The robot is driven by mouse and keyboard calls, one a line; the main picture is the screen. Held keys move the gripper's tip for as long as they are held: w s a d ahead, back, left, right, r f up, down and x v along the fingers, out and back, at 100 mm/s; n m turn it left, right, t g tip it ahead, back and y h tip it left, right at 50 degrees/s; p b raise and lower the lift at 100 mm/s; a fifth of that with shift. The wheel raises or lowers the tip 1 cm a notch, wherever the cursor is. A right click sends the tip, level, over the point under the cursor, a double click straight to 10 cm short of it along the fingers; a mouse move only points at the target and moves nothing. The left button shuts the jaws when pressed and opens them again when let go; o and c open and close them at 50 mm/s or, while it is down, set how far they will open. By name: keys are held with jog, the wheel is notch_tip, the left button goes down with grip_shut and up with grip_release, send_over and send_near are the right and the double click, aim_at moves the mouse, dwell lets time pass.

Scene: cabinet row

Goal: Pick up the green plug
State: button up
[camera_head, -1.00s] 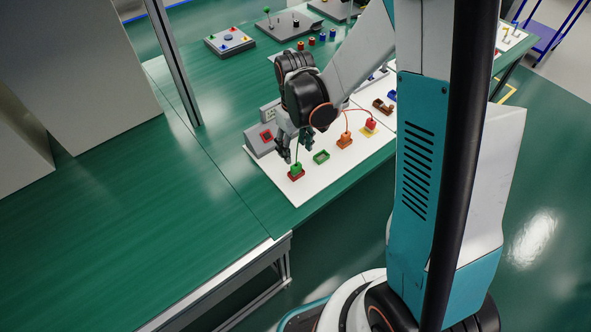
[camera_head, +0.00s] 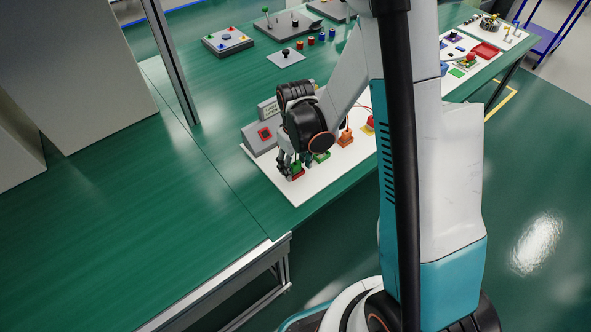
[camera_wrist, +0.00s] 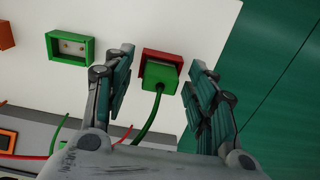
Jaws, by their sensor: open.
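The green plug (camera_wrist: 160,75) with its dark green cable sits at the red socket (camera_wrist: 163,56) on the white board (camera_wrist: 195,25). In the head view the plug (camera_head: 296,167) is partly hidden by my gripper (camera_head: 288,168), above the red base (camera_head: 297,175). In the wrist view my gripper (camera_wrist: 158,82) is open, one finger on each side of the plug, with gaps between fingers and plug. An empty green socket (camera_wrist: 70,47) lies left of the plug in the wrist view; it also shows in the head view (camera_head: 321,156).
An orange plug (camera_head: 345,138) stands further along the white board. A grey box with a red-framed panel (camera_head: 264,134) stands at the board's back left. Other boards and small pieces lie behind. The green table (camera_head: 110,200) is bare at left.

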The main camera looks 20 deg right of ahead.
aim_at(296, 163)
jog(key=c, duration=1)
jog(key=shift+r, duration=0.2)
notch_tip(296, 163, up, 21)
jog(key=p, duration=0.7)
jog(key=shift+f+p, duration=0.2)
jog(key=shift+p, duration=0.2)
jog(key=shift+r+p, duration=1.1)
jog(key=shift+r, duration=0.4)
